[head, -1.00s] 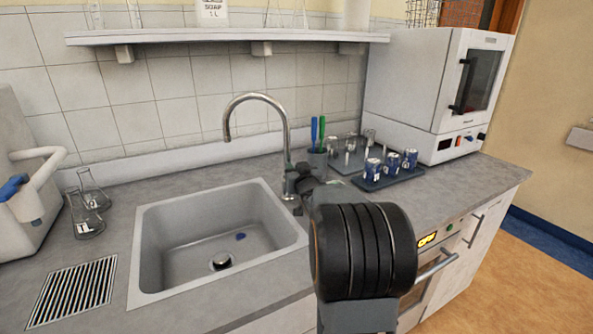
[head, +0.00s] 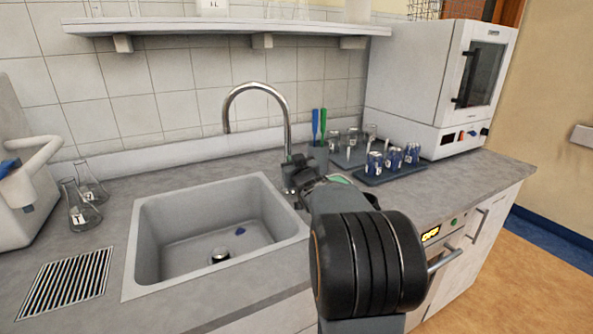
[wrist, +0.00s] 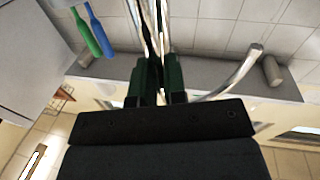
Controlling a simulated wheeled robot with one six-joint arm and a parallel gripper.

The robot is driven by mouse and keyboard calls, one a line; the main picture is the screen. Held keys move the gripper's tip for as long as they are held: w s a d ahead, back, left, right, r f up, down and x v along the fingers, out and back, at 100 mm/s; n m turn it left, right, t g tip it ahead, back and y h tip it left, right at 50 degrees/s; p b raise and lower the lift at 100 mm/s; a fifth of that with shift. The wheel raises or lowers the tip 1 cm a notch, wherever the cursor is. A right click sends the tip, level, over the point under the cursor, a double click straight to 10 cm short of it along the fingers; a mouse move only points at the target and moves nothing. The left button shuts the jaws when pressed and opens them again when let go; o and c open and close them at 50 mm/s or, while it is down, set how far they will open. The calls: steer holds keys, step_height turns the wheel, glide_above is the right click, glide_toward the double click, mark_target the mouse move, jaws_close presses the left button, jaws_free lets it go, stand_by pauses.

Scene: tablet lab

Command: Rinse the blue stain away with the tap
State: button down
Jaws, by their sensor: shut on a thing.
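The tap (head: 287,130) is a tall chrome gooseneck at the back right of the sink (head: 145,235). Its spout points over the basin, and no water stream shows. A small dark blue stain (head: 240,231) lies on the basin floor, right of the drain (head: 220,255). My gripper (head: 300,178) is at the tap's base, low on the column. In the wrist view my gripper (wrist: 155,75) has its dark green fingers closed around a thin chrome part of the tap. Which part is hard to make out. My forearm hides part of the counter.
A cup with blue and green brushes (head: 317,155) stands behind the tap. Two flasks (head: 82,215) and a vent grille (head: 68,285) are left of the sink.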

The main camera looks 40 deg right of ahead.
steer(key=shift+a, duration=0.1)
steer(key=c, duration=1.2)
jaws_free()
steer(key=shift+v, duration=6.95)
steer(key=shift+c, duration=0.3)
